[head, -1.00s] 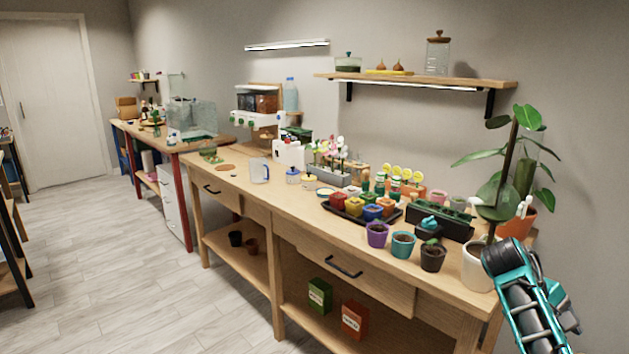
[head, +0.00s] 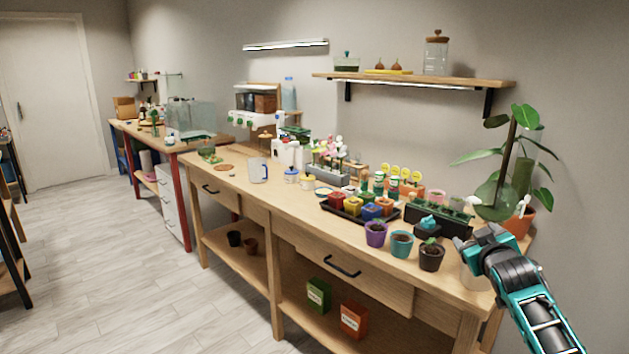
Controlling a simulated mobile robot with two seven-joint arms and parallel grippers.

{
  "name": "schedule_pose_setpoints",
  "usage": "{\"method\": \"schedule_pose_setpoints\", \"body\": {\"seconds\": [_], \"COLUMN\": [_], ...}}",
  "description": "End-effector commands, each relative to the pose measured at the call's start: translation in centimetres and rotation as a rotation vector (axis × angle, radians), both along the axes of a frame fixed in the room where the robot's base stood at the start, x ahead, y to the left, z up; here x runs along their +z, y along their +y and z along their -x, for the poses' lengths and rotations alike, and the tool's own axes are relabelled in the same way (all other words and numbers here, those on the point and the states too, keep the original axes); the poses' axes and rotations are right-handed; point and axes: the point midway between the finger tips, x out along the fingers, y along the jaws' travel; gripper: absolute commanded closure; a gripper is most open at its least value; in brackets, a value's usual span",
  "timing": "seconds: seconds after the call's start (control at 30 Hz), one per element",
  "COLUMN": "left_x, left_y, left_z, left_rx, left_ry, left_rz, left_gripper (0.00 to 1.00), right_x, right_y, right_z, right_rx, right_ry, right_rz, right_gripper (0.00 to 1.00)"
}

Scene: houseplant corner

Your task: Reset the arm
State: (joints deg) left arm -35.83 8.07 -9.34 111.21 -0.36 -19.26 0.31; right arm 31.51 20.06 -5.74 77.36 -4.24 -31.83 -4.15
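My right arm (head: 515,275) comes in from the lower right corner, teal and black. My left arm and gripper are out of view.
Purple (head: 376,234), teal (head: 401,244) and dark (head: 431,257) pots stand near the front edge, left of my arm. A black tray (head: 345,212) holds small coloured pots. A large leafy plant (head: 520,165) stands behind my arm. Floor on the left (head: 110,270) is clear.

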Motion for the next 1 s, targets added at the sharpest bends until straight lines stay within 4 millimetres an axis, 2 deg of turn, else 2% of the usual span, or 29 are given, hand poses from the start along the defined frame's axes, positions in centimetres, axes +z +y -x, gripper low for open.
{"method": "schedule_pose_setpoints", "body": {"seconds": [0.17,0.37,0.47,0.57,0.67,0.8,0.9,1.0], "left_x": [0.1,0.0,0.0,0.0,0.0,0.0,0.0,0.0], "left_y": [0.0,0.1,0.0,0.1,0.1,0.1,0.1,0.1], "left_z": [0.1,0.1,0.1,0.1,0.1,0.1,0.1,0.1], "left_rx": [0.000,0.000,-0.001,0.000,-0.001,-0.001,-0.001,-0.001], "left_ry": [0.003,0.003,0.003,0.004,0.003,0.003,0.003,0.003], "left_rz": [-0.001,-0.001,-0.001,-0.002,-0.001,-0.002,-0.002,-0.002], "left_gripper": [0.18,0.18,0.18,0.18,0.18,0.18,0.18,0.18], "right_x": [3.8,-4.2,-8.3,-12.6,-16.8,-21.4,-23.7,-25.0], "right_y": [2.0,5.5,7.4,9.5,11.7,14.7,16.4,17.8], "right_z": [-0.7,3.3,6.1,9.8,14.5,21.7,26.8,31.2], "right_rx": [0.096,0.141,0.164,0.186,0.206,0.225,0.228,0.226], "right_ry": [-0.214,-0.111,-0.051,0.018,0.093,0.196,0.265,0.321], "right_rz": [-0.122,-0.153,-0.175,-0.204,-0.243,-0.305,-0.351,-0.391], "right_gripper": [0.24,0.24,0.24,0.24,0.24,0.24,0.24,0.24]}}
